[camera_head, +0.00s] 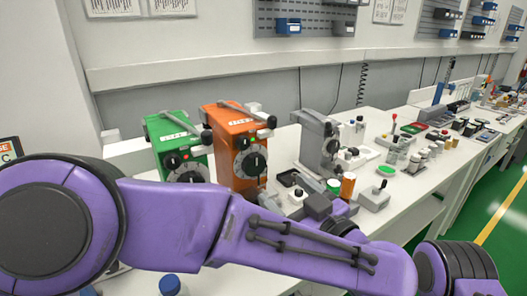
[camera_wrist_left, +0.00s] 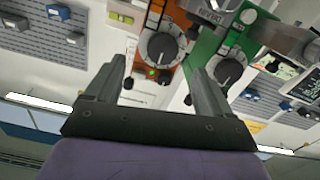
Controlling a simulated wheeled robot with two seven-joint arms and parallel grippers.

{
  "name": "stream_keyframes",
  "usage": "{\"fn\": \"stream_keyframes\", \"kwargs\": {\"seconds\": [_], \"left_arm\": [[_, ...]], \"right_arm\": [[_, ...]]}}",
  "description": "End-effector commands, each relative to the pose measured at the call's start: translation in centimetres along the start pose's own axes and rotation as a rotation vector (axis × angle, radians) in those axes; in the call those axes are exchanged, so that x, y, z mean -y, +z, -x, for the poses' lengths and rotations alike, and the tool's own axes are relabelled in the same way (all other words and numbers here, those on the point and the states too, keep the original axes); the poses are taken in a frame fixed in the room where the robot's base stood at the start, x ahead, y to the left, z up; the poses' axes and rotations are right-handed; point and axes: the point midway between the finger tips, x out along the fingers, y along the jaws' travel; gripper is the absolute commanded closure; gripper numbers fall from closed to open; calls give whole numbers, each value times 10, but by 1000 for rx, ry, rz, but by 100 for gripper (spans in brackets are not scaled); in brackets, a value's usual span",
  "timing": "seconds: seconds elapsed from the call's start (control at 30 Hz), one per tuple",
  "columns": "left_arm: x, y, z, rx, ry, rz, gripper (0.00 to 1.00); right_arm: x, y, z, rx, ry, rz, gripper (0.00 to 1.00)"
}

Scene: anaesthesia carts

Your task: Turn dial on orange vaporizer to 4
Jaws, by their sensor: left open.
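The orange vaporizer (camera_head: 232,138) stands on the white bench in the head view, with a dark dial (camera_head: 250,163) on its front. Its numbers are too small to read. In the wrist view the orange vaporizer (camera_wrist_left: 182,17) appears upside down, and its round dial (camera_wrist_left: 160,46) with a light rim lies just beyond the fingertips. My left gripper (camera_wrist_left: 158,72) is open, its two fingers apart and empty. In the head view my left gripper (camera_head: 303,186) is right of the dial, partly hidden by my purple arm. No finger visibly touches the dial. My right gripper is not in view.
A green vaporizer (camera_head: 172,137) stands close left of the orange one; its dial (camera_wrist_left: 230,68) shows right in the wrist view. A grey device (camera_head: 315,147) stands to the right. Small jars and instruments crowd the bench (camera_head: 408,187) further right.

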Motion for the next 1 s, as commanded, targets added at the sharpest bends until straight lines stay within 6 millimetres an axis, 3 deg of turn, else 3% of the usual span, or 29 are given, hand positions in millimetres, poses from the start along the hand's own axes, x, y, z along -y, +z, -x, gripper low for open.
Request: {"fn": "stream_keyframes", "kwargs": {"seconds": [0.1, 0.23, 0.5, 0.6, 0.93, 0.97, 1.0], "left_arm": [[5, -8, 7, -3, -3, 3, 18], [11, -13, -6, -10, -4, 9, 18], [4, -7, -77, 0, -7, 1, 18], [2, -4, -94, 4, -7, -2, 18], [-1, -1, -105, 3, -3, -4, 18], [-1, -1, -105, 3, -3, -4, 21], [-1, -1, -105, 3, -3, -4, 34]], "right_arm": [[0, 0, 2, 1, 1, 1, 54], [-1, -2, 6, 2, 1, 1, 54], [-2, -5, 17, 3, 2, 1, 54], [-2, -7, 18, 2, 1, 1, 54], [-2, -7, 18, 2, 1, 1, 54], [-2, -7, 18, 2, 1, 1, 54], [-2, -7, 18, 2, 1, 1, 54]]}}
